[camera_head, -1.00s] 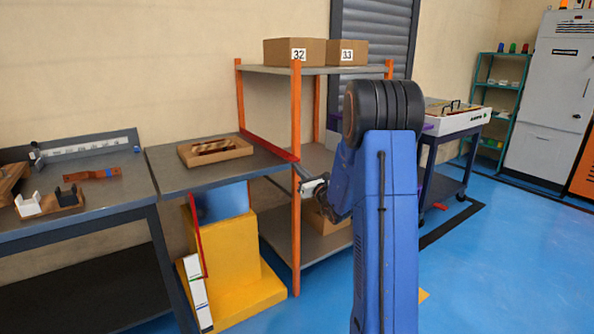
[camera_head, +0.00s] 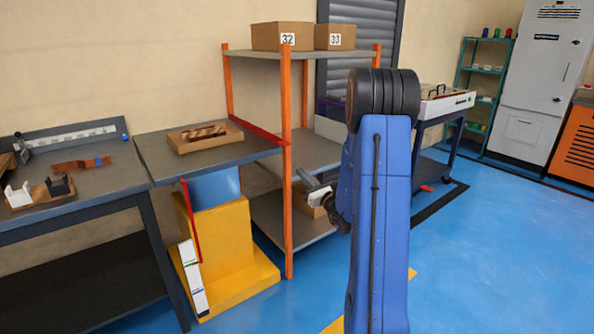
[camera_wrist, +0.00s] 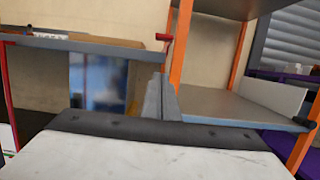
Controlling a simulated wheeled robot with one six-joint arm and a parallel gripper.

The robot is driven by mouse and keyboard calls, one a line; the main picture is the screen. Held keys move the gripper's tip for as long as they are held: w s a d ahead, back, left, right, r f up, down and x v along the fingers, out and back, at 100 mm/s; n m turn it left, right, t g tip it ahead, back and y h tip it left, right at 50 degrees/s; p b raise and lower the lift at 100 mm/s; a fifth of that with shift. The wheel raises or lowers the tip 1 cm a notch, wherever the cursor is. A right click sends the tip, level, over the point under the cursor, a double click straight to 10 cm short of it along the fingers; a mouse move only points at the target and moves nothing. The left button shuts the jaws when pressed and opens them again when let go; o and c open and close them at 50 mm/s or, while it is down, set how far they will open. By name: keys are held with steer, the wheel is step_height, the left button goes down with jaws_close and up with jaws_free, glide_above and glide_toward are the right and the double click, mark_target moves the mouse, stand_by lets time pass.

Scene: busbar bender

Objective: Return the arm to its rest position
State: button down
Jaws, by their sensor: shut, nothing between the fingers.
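My gripper (camera_head: 305,180) shows in the head view at the end of my blue arm, to the left of the arm's upper part. It is in front of the orange-posted shelf rack, near its front post. In the wrist view the two grey fingers (camera_wrist: 160,98) are together, with nothing between them. The pale wrist body fills the bottom of that view. No object touches the gripper that I can see. Part of my forearm is hidden behind the big blue link.
The rack (camera_head: 288,215) holds cardboard boxes on top. Left of it, a grey table (camera_head: 165,168) with a wooden tray (camera_head: 182,146) stands over a yellow block (camera_head: 228,235). A workbench (camera_head: 100,190) is at far left. Blue floor (camera_head: 480,270) on the right is clear.

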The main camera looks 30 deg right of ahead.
steer(key=shift+s+f, duration=0.1)
steer(key=shift+s, duration=0.25)
stand_by(0.3)
